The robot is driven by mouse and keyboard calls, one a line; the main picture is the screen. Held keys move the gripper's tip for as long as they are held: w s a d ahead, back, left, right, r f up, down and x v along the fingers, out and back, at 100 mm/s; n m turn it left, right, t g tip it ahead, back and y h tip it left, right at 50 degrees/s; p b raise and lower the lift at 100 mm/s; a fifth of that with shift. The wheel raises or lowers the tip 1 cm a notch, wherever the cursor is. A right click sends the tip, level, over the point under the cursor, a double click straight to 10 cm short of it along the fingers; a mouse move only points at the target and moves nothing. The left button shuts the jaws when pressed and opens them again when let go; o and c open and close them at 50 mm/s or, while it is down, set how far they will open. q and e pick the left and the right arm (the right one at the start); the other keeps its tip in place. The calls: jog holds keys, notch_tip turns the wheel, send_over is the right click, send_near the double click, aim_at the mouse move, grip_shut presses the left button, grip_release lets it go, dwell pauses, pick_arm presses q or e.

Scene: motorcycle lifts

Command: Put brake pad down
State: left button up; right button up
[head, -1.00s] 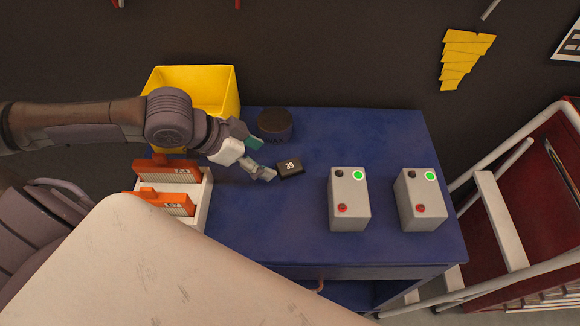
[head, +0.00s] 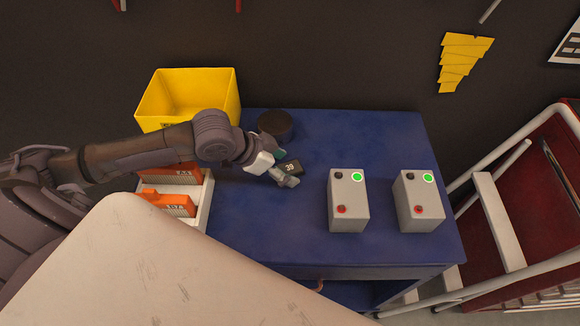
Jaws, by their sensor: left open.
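The brake pad, a small dark block with a white "39" label (head: 291,166), is on the blue table top (head: 315,135). My left gripper (head: 287,179) is open with its fingertips right beside the pad, at its near-left side. Whether a finger touches the pad I cannot tell. Part of the pad's left side is hidden by the gripper. My right gripper is not in view.
A round dark container (head: 275,123) stands just behind the pad. Two grey boxes with green lights (head: 348,204) (head: 419,204) stand to the right. A yellow bin (head: 190,92) and a white tray with orange holders (head: 204,199) are at left.

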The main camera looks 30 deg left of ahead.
pick_arm(q)
jog(key=c, duration=1.2)
jog(key=shift+r, duration=0.1)
jog(key=shift+c, duration=0.6)
